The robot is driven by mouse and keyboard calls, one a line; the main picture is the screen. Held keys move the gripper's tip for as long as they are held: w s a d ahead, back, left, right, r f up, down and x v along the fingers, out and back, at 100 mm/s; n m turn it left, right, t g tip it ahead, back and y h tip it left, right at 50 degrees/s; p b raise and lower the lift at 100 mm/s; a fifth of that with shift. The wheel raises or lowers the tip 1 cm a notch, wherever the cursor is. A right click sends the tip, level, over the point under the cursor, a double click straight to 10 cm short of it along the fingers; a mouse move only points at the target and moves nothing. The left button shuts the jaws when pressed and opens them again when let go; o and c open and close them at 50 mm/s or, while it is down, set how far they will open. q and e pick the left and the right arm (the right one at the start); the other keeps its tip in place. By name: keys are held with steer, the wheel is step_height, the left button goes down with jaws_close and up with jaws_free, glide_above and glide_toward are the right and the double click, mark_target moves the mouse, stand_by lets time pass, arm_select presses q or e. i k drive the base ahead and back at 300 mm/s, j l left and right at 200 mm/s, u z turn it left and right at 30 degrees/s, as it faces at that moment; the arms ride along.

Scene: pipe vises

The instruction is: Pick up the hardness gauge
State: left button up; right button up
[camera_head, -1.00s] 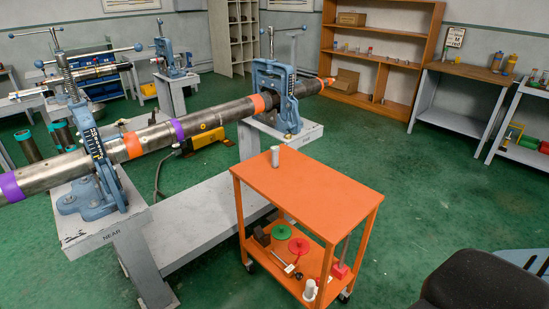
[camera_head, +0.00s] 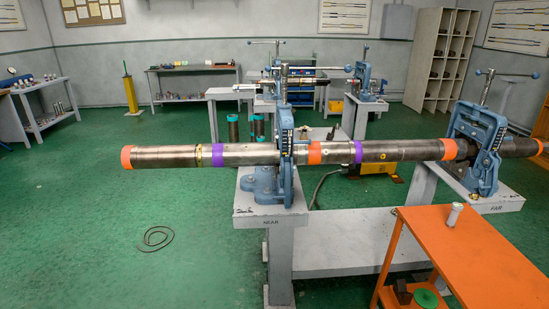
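I cannot make out for certain which thing is the hardness gauge. A small pale grey upright cylinder (camera_head: 454,215) stands on the top of the orange cart (camera_head: 480,255) at the lower right; whether it is the gauge I cannot tell. A green disc (camera_head: 426,298) and dark blocks (camera_head: 402,293) show on the cart's lower shelf, which is partly cut off by the frame. Neither of my grippers is in view.
A long banded pipe (camera_head: 255,154) lies across the near blue vise (camera_head: 287,185) and far blue vise (camera_head: 480,150) on grey stands. A thin coil (camera_head: 156,238) lies on the green floor at left. Benches (camera_head: 40,112) and shelving (camera_head: 438,60) line the walls. The left floor is mostly clear.

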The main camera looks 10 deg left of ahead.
mark_target(458, 208)
steer(key=z, duration=0.8)
steer(key=i+l+z, duration=0.1)
steer(key=l+z, duration=0.15)
steer(key=l, duration=0.15)
steer(key=i+l+z, duration=0.2)
steer(key=l, duration=0.2)
steer(key=i+l+z, duration=0.45)
steer(key=l, duration=0.25)
steer(key=i+l+z, duration=0.75)
steer(key=i+u, duration=0.2)
steer(key=i, duration=0.5)
steer(key=i+l+u, duration=0.2)
steer(key=i, duration=0.45)
steer(key=i+j+u, duration=0.1)
steer(key=i+u, duration=0.65)
steer(key=i+l+u, duration=0.1)
steer(key=u, duration=0.25)
steer(key=i, duration=0.1)
